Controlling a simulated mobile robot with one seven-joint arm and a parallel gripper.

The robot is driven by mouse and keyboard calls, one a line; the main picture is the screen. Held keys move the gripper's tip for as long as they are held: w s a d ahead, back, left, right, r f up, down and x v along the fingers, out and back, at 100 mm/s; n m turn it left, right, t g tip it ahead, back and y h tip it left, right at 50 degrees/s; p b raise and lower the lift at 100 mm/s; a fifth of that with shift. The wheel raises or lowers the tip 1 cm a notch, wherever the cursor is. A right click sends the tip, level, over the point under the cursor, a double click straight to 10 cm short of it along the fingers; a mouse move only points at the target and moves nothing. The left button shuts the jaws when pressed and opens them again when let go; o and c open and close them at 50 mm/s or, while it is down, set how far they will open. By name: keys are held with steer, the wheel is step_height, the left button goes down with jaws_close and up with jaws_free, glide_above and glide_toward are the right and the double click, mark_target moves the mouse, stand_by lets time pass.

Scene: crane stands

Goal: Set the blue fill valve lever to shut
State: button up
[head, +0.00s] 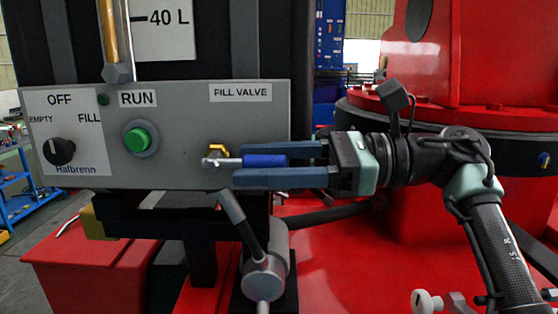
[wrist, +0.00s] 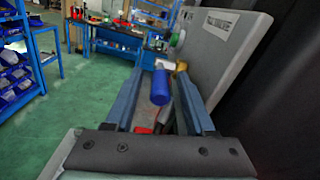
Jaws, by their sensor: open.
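The fill valve lever has a blue handle (head: 265,160) on a thin metal stem. It points level to the right from a brass valve body (head: 217,151) on the grey panel, under the FILL VALVE label (head: 240,92). My gripper (head: 250,164) comes in from the right and is open, one finger above the handle and one below. In the wrist view the blue handle (wrist: 160,88) lies between the two spread fingers of my gripper (wrist: 160,78), with visible room on both sides. Shut and open markings for the valve are not visible.
The panel also holds a green RUN button (head: 138,140) and a black selector knob (head: 60,151) at left. A grey lever on a joint (head: 263,270) stands below the valve, close under my fingers. Red machinery (head: 430,75) fills the right side behind my arm.

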steer(key=d, duration=1.3)
steer(key=shift+r, duration=0.2)
